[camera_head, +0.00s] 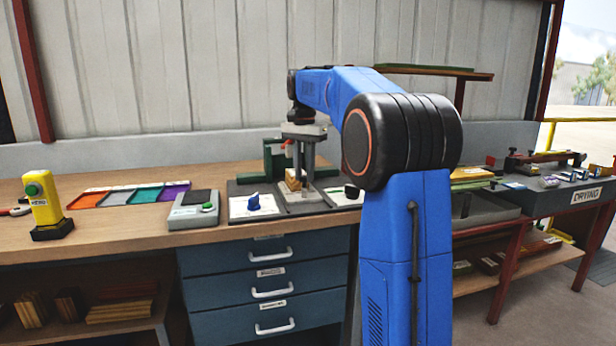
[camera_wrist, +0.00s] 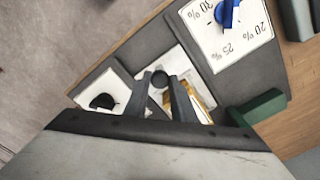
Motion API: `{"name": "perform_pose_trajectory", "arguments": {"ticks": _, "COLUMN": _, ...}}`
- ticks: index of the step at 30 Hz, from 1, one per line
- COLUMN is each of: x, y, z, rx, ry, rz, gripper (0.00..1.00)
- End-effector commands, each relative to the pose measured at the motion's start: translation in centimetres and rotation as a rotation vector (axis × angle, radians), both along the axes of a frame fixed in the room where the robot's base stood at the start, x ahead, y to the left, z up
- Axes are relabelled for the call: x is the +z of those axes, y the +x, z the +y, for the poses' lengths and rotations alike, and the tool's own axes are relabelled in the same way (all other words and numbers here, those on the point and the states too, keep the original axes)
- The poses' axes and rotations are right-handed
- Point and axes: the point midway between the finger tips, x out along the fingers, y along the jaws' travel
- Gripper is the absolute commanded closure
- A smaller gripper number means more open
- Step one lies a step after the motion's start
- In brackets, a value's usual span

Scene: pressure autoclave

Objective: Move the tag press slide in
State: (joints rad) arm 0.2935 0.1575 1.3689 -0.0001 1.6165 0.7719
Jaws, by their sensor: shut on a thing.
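The tag press stands on the bench with a green frame (camera_head: 275,160), partly hidden behind my gripper; a green part also shows in the wrist view (camera_wrist: 258,107). Its grey slide (camera_head: 303,197) lies low on the dark base, with a yellow-brown wooden piece (camera_head: 293,180) on it; this piece is also in the wrist view (camera_wrist: 187,102). My gripper (camera_head: 303,178) points down over the slide. In the wrist view its two dark fingers (camera_wrist: 161,82) are shut on a dark round knob (camera_wrist: 158,76), which appears to belong to the slide.
Left of the press is a white dial panel with a blue knob (camera_head: 254,201); right of it is a panel with a black knob (camera_head: 351,191). Blue drawers (camera_head: 266,290) are below.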

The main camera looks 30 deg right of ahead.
Motion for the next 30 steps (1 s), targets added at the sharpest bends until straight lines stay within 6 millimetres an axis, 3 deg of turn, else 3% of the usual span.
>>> {"name": "perform_pose_trajectory", "arguments": {"ticks": 7, "x": 0.1, "y": 2.9, "z": -0.8, "rx": 0.000, "ry": -0.001, "rz": -0.004, "gripper": 1.00}}
{"name": "perform_pose_trajectory", "arguments": {"ticks": 19, "x": 0.1, "y": 3.4, "z": -1.0, "rx": 0.000, "ry": -0.003, "rz": -0.010, "gripper": 1.00}}
{"name": "perform_pose_trajectory", "arguments": {"ticks": 20, "x": 0.1, "y": 3.5, "z": -1.0, "rx": 0.000, "ry": -0.003, "rz": -0.010, "gripper": 0.72}}
{"name": "perform_pose_trajectory", "arguments": {"ticks": 22, "x": 0.1, "y": 3.4, "z": -1.0, "rx": 0.000, "ry": -0.002, "rz": -0.009, "gripper": 0.59}}
{"name": "perform_pose_trajectory", "arguments": {"ticks": 30, "x": 0.1, "y": 3.3, "z": -0.9, "rx": 0.000, "ry": -0.001, "rz": -0.004, "gripper": 0.59}}
